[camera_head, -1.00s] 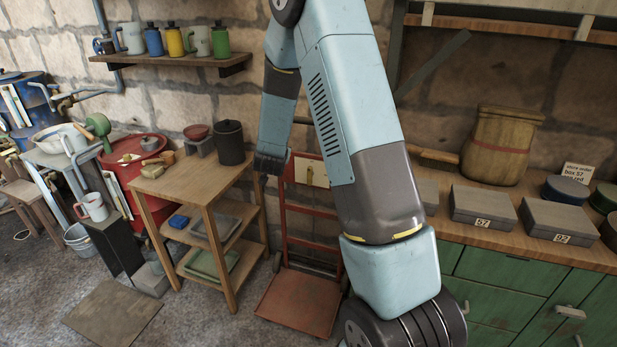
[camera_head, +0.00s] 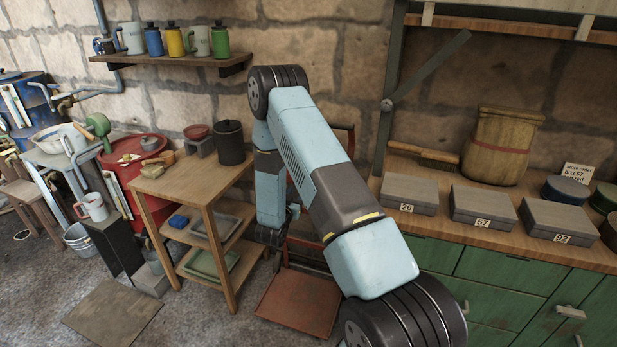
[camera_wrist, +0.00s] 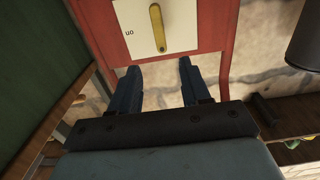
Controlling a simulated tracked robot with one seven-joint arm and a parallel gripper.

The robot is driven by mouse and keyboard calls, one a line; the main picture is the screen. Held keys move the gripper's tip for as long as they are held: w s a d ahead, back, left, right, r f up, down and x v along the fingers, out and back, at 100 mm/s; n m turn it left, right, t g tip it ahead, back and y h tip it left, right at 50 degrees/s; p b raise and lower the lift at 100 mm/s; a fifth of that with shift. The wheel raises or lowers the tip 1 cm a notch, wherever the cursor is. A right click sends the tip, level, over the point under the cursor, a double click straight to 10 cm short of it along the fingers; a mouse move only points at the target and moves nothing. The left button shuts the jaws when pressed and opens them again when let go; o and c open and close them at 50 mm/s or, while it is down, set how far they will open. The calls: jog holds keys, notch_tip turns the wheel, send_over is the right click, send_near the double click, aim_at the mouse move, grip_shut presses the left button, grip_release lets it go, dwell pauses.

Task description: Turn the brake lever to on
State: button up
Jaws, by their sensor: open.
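In the wrist view, the brake lever (camera_wrist: 157,28) is a brass-yellow bar on a white plate (camera_wrist: 127,38) fixed to a red frame. It runs nearly up and down in the picture. The label "on" shows upside down on the plate, left of the lever. My gripper (camera_wrist: 159,66) is open, its two dark blue fingers apart and empty. The near end of the lever lies just beyond the gap between the fingertips. I cannot tell how far off it is. In the head view, my arm hides the lever and plate, and the fingers cannot be made out.
The red hand truck (camera_head: 299,303) stands between a wooden shelf table (camera_head: 192,183) and a green cabinet (camera_head: 505,279). Grey boxes (camera_head: 409,194) lie on the cabinet top. A dark canister (camera_head: 230,142) stands on the table. In the wrist view, a dark cylinder (camera_wrist: 305,38) is at the right.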

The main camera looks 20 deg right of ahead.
jog(key=x, duration=1.3)
jog(key=shift+w+d, duration=0.2)
jog(key=shift+w, duration=0.1)
jog(key=shift+c, duration=0.2)
grip_shut()
